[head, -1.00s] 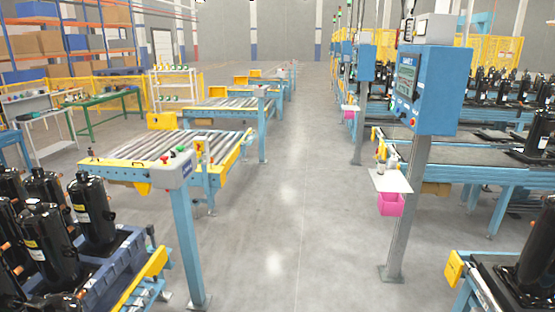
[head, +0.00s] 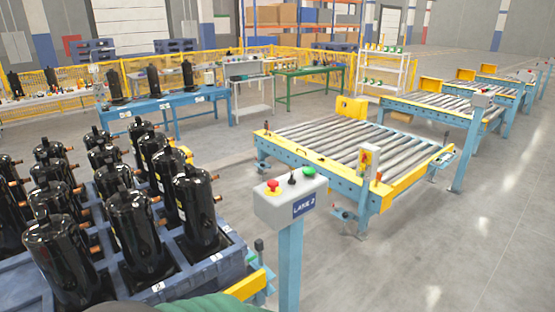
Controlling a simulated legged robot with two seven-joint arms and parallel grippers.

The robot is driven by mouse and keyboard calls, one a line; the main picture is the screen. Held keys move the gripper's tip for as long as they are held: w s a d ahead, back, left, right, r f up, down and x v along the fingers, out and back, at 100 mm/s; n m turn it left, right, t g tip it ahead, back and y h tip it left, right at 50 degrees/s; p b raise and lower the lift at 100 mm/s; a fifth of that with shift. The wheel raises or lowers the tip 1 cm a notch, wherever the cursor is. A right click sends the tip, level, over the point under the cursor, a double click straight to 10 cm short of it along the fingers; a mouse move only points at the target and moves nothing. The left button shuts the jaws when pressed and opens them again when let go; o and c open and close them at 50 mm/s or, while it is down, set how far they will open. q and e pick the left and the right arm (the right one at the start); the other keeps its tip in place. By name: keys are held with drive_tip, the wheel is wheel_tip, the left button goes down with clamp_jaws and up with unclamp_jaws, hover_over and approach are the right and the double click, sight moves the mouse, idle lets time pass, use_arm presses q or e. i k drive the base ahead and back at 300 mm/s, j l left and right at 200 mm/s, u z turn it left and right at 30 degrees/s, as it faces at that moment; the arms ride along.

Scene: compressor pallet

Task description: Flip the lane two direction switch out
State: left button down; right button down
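The lane two control box (head: 290,201) is a light grey box labelled "LANE 2" on a blue post (head: 289,265), right of the compressors in the head view. On its top are a red button (head: 273,185) on a yellow base, a small black switch (head: 292,177) in the middle, and a green button (head: 309,170). The black switch looks like the direction switch; its exact setting is too small to tell. Neither of my grippers is in view.
Several black compressors (head: 128,235) stand on a blue pallet (head: 185,285) at the left. A roller conveyor (head: 330,145) with yellow edges lies behind the box. A blue table (head: 170,100) stands farther back. The grey floor (head: 420,250) at the right is clear.

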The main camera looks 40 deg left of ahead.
sight(290, 182)
drive_tip(key=i+j+u, duration=0.3)
drive_tip(key=i+u, duration=0.15)
drive_tip(key=i, duration=0.2)
drive_tip(key=i+j+u, duration=0.1)
drive_tip(key=i+u, duration=0.3)
drive_tip(key=i, duration=0.3)
